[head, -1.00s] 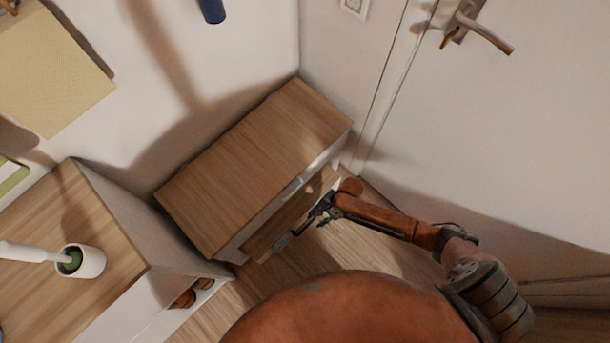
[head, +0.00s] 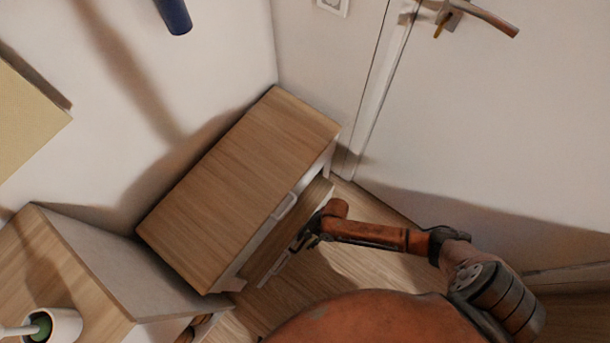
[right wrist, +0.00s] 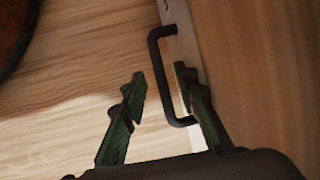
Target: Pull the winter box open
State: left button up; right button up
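A small wooden-topped cabinet (head: 240,180) stands in the corner by the door. A low drawer or box (head: 262,258) projects from its front, partly open. No label shows, so I cannot tell whether it is the winter box. My right gripper (head: 297,248) is at its front edge. In the right wrist view a dark bar handle (right wrist: 159,72) stands on a pale front edge (right wrist: 182,35). The right gripper (right wrist: 161,85) is open, its fingers on either side of the handle, the right finger closer to it. My left gripper is out of view.
A higher pale handle (head: 285,206) sits on the cabinet's upper front. The door (head: 490,130) is at the right. Another wood-topped cabinet (head: 70,265) with a white cup (head: 52,327) is at the lower left. Some wooden floor (head: 350,275) is clear around my right arm.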

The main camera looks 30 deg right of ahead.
jog(key=shift+c, duration=0.5)
grip_shut()
